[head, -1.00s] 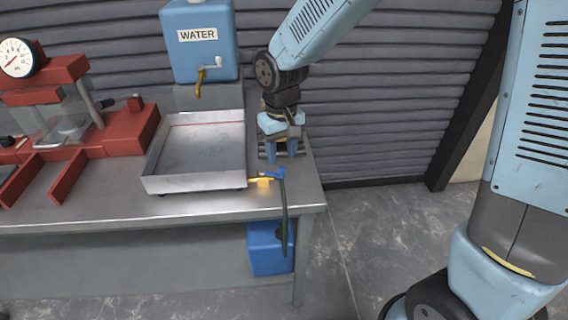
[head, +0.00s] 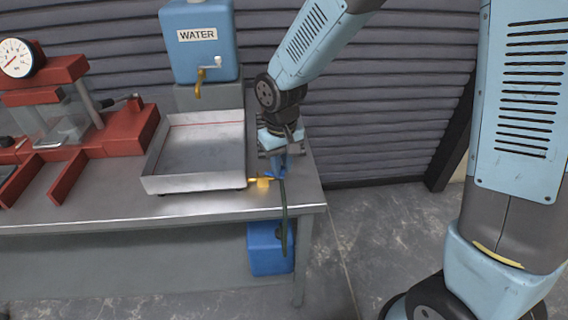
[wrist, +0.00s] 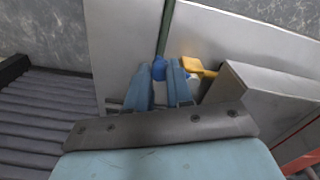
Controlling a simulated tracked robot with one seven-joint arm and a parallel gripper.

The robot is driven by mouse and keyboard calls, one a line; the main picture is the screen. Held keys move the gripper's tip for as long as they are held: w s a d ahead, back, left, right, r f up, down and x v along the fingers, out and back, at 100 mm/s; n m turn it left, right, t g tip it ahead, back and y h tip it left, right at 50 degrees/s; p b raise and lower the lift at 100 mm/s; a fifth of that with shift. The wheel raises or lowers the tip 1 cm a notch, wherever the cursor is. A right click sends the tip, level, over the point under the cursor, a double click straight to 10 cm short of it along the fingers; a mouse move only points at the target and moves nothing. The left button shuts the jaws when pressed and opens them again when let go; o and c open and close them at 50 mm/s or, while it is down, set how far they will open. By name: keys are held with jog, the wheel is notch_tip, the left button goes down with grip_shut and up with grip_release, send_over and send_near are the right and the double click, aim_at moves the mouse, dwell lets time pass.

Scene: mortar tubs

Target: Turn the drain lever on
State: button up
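The drain lever (head: 276,177) is a small blue handle on a brass valve (head: 263,183) at the front right corner of the metal tray (head: 197,183). In the wrist view the blue lever (wrist: 158,68) sits between my two fingertips, with the brass valve (wrist: 198,67) just to the right. My gripper (head: 281,171) points down at the lever. It also shows in the wrist view (wrist: 158,80), its fingers close together and filled by the lever. The fingers partly hide the lever, so its exact angle is unclear.
A dark green hose (head: 284,225) hangs from the valve past the bench edge towards a blue container (head: 268,252) below. A blue water tank (head: 200,55) with a brass tap stands behind the tray. A red press (head: 110,135) stands at left.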

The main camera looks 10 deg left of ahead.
grip_shut()
jog(key=shift+w+n, duration=0.7)
jog(key=shift+n, duration=0.7)
jog(key=o, duration=0.5)
grip_release()
jog(key=shift+o, duration=0.2)
notch_tip(320, 180, up, 14)
